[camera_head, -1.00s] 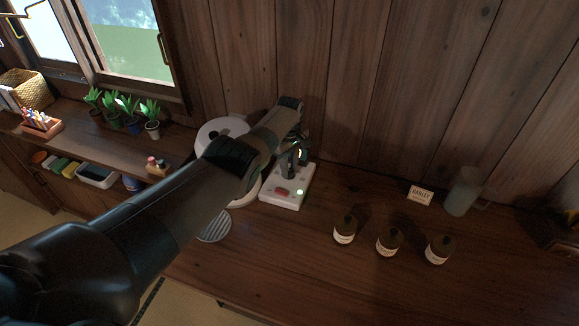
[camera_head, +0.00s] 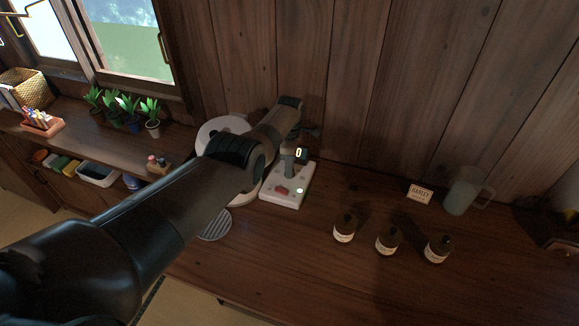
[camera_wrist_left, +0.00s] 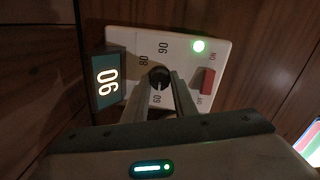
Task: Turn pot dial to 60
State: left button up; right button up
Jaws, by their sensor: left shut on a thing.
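The pot's control panel (camera_head: 291,196) is a white slab on the counter with a red switch (camera_wrist_left: 207,81) and a lit green lamp (camera_wrist_left: 199,46). Its black round dial (camera_wrist_left: 159,77) has the printed numbers 60, 80 and 90 around it in the left wrist view. The white pot (camera_head: 219,128) stands behind my left arm, partly hidden. My right gripper is out of view.
Three brown bottles (camera_head: 387,240), a small label card (camera_head: 419,194) and a glass jug (camera_head: 464,191) stand right on the counter. A round grille (camera_head: 214,226) lies near the front edge. Potted plants (camera_head: 151,117) stand left. The wooden wall is close behind.

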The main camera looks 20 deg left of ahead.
pick_arm(q)
jog(key=shift+w+a+r, duration=0.1)
jog(key=shift+w+r, duration=0.05)
jog(key=o, duration=0.8)
jog(key=shift+o, duration=1.2)
notch_tip(320, 180, up, 3)
jog(key=shift+f+p, duration=0.1)
jog(key=shift+p, duration=0.95)
jog(key=shift+r, duration=0.35)
notch_tip(320, 180, up, 5)
jog(key=shift+f+p, duration=0.2)
jog(key=shift+p, duration=0.15)
notch_tip(320, 180, up, 9)
jog(key=b, duration=0.2)
jog(key=shift+r, duration=0.15)
